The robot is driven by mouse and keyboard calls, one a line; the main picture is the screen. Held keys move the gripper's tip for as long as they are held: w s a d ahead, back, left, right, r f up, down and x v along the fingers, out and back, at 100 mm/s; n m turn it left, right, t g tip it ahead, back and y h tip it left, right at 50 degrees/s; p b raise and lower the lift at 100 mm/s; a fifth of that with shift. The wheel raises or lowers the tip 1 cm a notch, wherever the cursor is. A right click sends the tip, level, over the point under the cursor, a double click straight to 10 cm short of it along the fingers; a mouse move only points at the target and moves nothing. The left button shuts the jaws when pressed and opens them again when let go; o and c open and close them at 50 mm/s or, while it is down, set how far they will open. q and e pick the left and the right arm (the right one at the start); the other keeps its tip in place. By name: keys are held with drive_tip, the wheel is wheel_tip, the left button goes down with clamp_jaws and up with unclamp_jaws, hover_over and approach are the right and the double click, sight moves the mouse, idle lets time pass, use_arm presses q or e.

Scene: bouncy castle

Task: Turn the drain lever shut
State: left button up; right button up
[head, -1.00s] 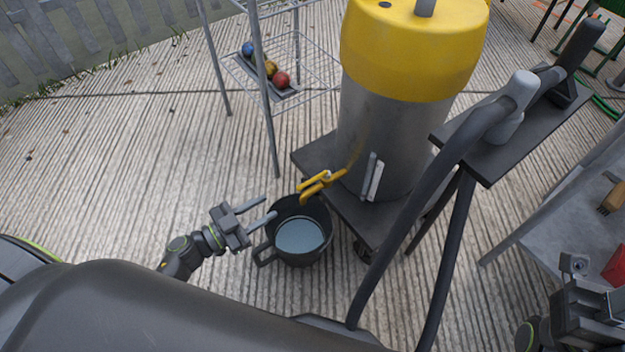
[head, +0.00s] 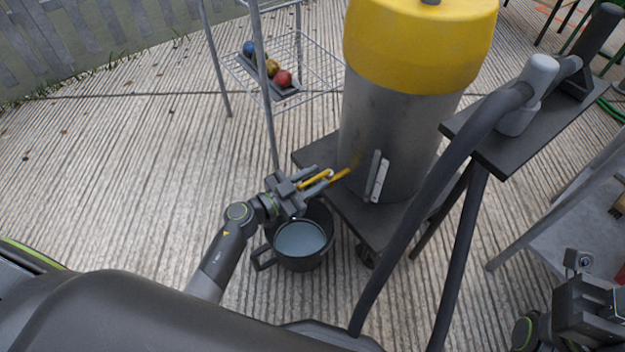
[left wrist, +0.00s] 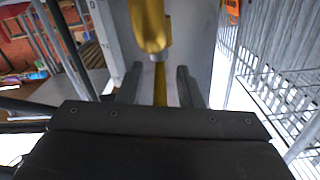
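The yellow drain lever (head: 316,181) sticks out from the low front of the grey tank (head: 385,130) with the yellow top. My left gripper (head: 322,178) is at the lever, its two fingers spread on either side of it. In the left wrist view, a thin yellow bar (left wrist: 160,84) lies between the two dark fingers, with visible gaps on both sides. A thicker yellow valve part (left wrist: 149,27) stands beyond it. My right gripper (head: 592,305) is at the lower right, far from the lever; its fingertips are unclear.
A black bucket (head: 267,262) of water stands just below the left gripper. The tank rests on a dark wheeled platform (head: 345,215). A thick dark hose (head: 415,215) runs on the right. A wire rack (head: 300,60) with coloured balls stands behind.

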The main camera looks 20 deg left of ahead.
use_arm(q)
clamp_jaws()
